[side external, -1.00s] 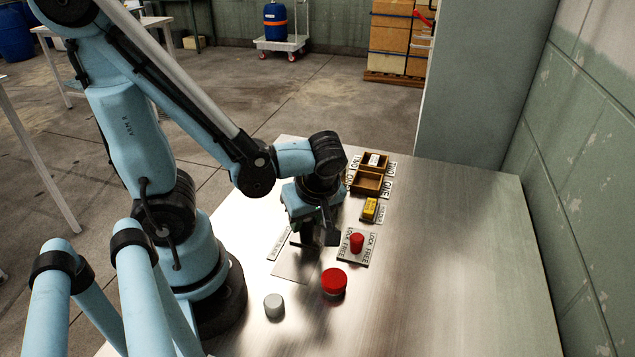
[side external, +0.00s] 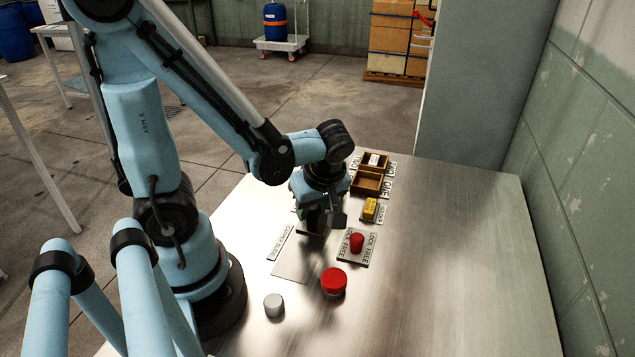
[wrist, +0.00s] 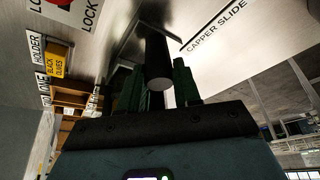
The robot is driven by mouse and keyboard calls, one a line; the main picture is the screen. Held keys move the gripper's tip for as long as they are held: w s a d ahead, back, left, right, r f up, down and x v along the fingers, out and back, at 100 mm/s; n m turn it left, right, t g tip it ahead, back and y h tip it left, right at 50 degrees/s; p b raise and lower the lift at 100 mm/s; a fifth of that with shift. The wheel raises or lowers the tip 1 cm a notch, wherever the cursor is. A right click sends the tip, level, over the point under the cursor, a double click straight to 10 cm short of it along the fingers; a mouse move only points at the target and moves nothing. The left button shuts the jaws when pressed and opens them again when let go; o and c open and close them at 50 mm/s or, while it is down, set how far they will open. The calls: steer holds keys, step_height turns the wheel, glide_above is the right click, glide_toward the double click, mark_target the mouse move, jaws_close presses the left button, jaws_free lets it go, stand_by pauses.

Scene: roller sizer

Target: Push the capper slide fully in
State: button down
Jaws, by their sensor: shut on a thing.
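The capper slide's dark round handle (wrist: 157,62) stands between the green fingers of my gripper (wrist: 157,90) in the wrist view. My gripper is shut on it. In the side view my gripper (side external: 314,222) is low over the table, and the arm mostly hides the handle and slide. The "CAPPER SLIDE" label (wrist: 215,28) lies beside the handle; it also shows left of my gripper in the side view (side external: 281,243). How far in the slide sits cannot be told.
A red knob (side external: 356,242) on a lock/free plate stands right of my gripper. A yellow box (side external: 370,207) and wooden trays (side external: 367,185) are behind it. A red round cap (side external: 333,281) and a grey cylinder (side external: 274,304) stand in front. The table's right side is clear.

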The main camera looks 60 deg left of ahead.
steer(key=shift+w+a, duration=0.15)
steer(key=shift+w, duration=0.05)
steer(key=c, duration=0.8)
jaws_free()
steer(key=shift+r, duration=0.1)
steer(key=shift+v, duration=6.05)
steer(key=w+m+t+h, duration=0.1)
steer(key=m+t, duration=0.1)
steer(key=m, duration=0.4)
steer(key=w+d+m+t+h, duration=0.1)
steer(key=w+m+t+h, duration=0.1)
steer(key=m, duration=0.4)
steer(key=w+d+f+m+t+h, duration=0.1)
steer(key=m+t, duration=0.2)
steer(key=m, duration=0.3)
steer(key=shift+w+d, duration=0.1)
steer(key=shift+w, duration=0.2)
